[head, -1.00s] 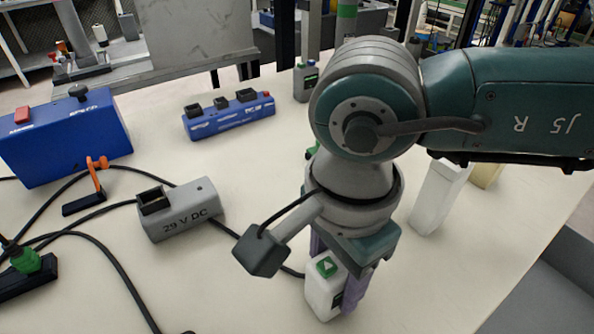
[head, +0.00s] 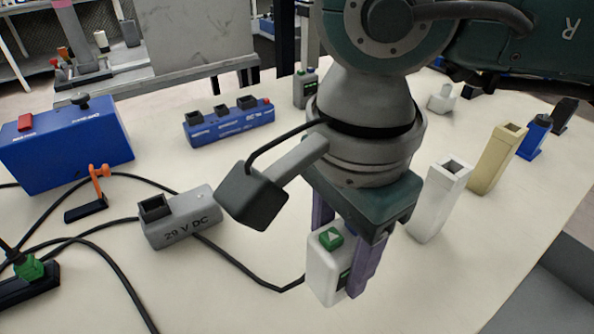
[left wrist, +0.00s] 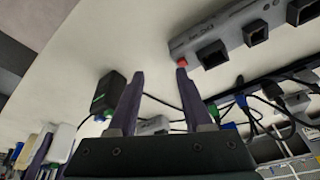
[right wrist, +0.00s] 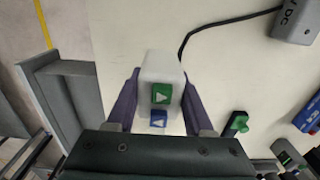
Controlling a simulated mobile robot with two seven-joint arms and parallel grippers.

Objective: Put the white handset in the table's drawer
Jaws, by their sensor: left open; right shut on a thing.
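The white handset (head: 326,262), with a green arrow button on it, is between the purple fingers of my right gripper (head: 343,262), which is shut on it above the table. In the right wrist view the handset (right wrist: 162,72) sits upright between both fingers, showing a green and a blue arrow mark. A grey open-topped box that looks like the table's drawer (right wrist: 66,68) stands out past the table edge; a grey part of it shows at the lower right of the head view (head: 545,290). My left gripper (left wrist: 160,76) is open and empty in the left wrist view.
A row of holders, white (head: 437,205), beige (head: 497,160) and blue (head: 535,137), stands along the right edge. A grey 29 V DC box (head: 182,218) with black cables lies left of my right gripper. Blue devices (head: 65,142) stand farther back.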

